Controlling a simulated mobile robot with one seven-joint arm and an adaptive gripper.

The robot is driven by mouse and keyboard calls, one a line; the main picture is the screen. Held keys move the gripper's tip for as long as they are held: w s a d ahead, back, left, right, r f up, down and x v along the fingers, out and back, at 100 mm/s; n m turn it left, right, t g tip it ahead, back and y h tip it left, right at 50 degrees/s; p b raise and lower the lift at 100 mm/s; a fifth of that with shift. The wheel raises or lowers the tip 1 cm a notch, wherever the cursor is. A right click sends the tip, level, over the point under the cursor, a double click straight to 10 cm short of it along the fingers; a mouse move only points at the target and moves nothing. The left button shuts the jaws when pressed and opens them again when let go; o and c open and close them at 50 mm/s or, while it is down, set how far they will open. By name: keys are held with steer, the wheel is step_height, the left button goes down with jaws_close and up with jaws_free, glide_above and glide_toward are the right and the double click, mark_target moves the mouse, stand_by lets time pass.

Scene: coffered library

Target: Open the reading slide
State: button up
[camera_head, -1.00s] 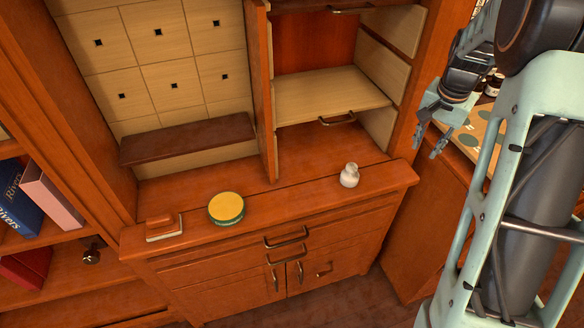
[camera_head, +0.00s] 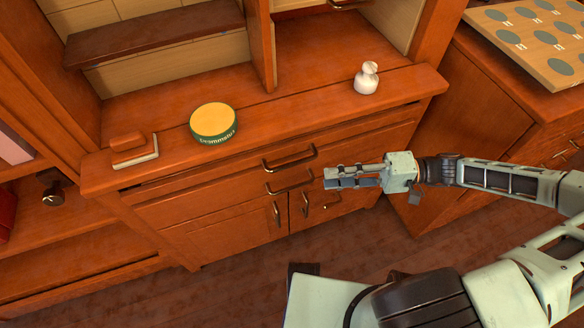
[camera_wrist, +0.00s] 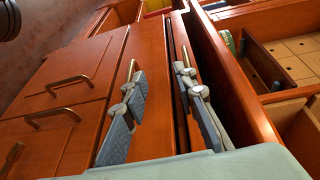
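The reading slide (camera_head: 230,176) shows as a thin front strip under the counter's edge, with a brass handle (camera_head: 289,157) on it. It looks pushed in. A drawer handle (camera_head: 289,182) is just below. My gripper (camera_head: 328,177) is in front of the cabinet, right of the handles and pointing left in the head view. In the wrist view my gripper (camera_wrist: 160,85) is open, its two fingers apart with nothing between them. The slide handle (camera_wrist: 185,54) appears beyond the right finger, partly hidden. Contact cannot be told.
Cabinet doors with handles are below. A board with grey discs (camera_head: 540,40) lies at the right. Floor is clear in front.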

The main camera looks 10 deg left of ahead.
mark_target(292, 163)
steer(key=shift+n+t+y, duration=0.4)
steer(key=shift+n+y, duration=0.2)
steer(key=shift+y, duration=0.3)
steer(key=a+r+b, duration=0.1)
steer(key=a, duration=0.2)
steer(key=a+r+b, duration=0.1)
steer(key=a, duration=0.3)
steer(key=a+r+b, duration=0.1)
steer(key=a, duration=0.2)
steer(key=shift+s+a+r, duration=0.15)
steer(key=shift+a+r, duration=0.15)
steer(key=shift+c, duration=0.3)
jaws_close()
